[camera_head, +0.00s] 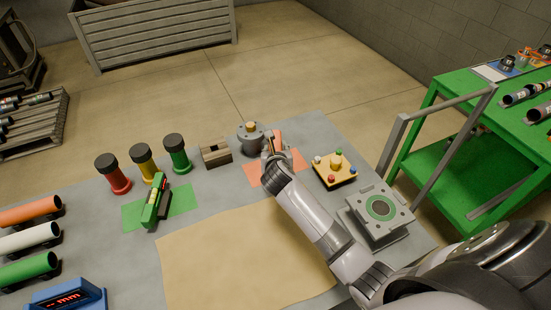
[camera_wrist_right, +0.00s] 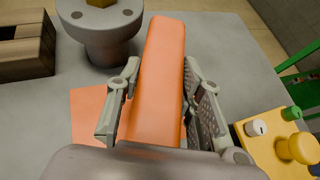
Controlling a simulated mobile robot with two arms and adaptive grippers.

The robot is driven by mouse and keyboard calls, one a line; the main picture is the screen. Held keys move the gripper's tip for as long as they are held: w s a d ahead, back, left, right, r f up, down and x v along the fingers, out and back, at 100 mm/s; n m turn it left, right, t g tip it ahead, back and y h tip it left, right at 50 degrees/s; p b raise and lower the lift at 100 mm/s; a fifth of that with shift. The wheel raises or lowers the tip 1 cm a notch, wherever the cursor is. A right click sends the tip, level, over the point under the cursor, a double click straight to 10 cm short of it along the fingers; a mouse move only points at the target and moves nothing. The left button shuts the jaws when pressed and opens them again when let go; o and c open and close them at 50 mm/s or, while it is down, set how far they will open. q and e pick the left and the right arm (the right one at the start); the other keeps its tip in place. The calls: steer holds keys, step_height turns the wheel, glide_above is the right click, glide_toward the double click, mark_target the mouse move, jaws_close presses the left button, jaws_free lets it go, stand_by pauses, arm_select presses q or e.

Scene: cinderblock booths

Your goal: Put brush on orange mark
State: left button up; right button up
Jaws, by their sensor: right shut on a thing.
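The brush, an orange block-like piece (camera_wrist_right: 158,62), stands between the two fingers of my right gripper (camera_wrist_right: 160,90) in the wrist view. The gripper is shut on it. In the head view the brush (camera_head: 279,136) shows just beyond the gripper (camera_head: 274,151), mostly hidden by it. The orange mark (camera_head: 262,179) is a flat patch on the grey table under and beside the gripper. It also shows left of the brush in the wrist view (camera_wrist_right: 88,112). I cannot tell whether the brush touches the mark. My left gripper is not in view.
A grey round fixture (camera_head: 250,139) and a wooden block (camera_head: 216,153) stand behind the mark. A yellow block with knobs (camera_head: 335,170) is close on the right. A green tool (camera_head: 153,207) lies on a green mark (camera_head: 184,201). A tan mat (camera_head: 225,260) covers the front.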

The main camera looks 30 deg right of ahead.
steer(key=shift+f, duration=2.05)
steer(key=o, duration=1.3)
steer(key=shift+f, duration=0.1)
steer(key=shift+r, duration=0.2)
steer(key=v, duration=1.2)
steer(key=shift+s+b, duration=0.1)
steer(key=shift+b, duration=0.2)
steer(key=shift+f, duration=0.1)
